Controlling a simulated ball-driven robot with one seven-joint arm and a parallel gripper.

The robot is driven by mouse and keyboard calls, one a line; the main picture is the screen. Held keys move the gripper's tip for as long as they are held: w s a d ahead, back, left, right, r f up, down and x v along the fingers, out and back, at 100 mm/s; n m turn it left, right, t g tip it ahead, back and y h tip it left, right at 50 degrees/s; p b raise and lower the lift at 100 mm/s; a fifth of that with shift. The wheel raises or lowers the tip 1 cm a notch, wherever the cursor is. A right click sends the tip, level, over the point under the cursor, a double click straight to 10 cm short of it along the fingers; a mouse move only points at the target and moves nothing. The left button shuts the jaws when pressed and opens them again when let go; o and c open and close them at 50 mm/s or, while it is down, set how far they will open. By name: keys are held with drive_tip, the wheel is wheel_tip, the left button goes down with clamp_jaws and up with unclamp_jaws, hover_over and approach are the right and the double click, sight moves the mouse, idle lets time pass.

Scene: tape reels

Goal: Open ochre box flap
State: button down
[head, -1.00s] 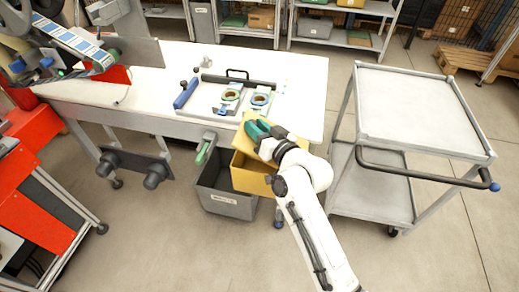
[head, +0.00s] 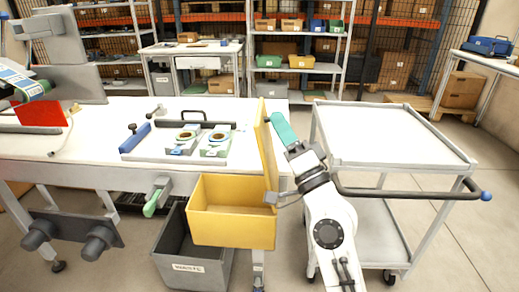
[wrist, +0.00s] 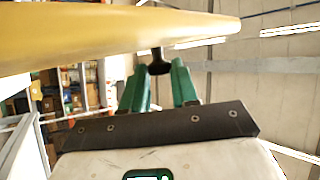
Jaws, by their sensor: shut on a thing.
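The ochre box (head: 232,222) hangs or stands at the front edge of the white table, its top open and its visible inside bare. Its flap (head: 266,155) stands nearly upright along the right side of the box. My gripper (head: 277,122), with green fingers, is at the upper right of the flap. In the wrist view the flap (wrist: 110,35) runs across the top as a broad yellow edge. There my gripper (wrist: 159,82) is shut on a small dark knob (wrist: 158,63) by the flap, between the green fingertips.
A grey waste bin (head: 190,262) stands below and left of the box. A white cart (head: 395,135) with a dark handle (head: 410,195) is close on the right of my arm. Reels on a tray (head: 180,142) lie on the table (head: 100,125).

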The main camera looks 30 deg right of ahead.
drive_tip(key=shift+s+d+f+m+t+h+b, duration=0.25)
drive_tip(key=shift+s+d+m+h+b, duration=0.3)
drive_tip(key=shift+s+d+m+b, duration=0.35)
drive_tip(key=shift+s+d+f+m+t+h+b, duration=0.25)
drive_tip(key=shift+s+d+m+h+b, duration=0.4)
drive_tip(key=shift+d, duration=0.45)
drive_tip(key=c, duration=1.2)
unclamp_jaws()
drive_tip(key=shift+w+f, duration=0.1)
drive_tip(key=o, duration=0.3)
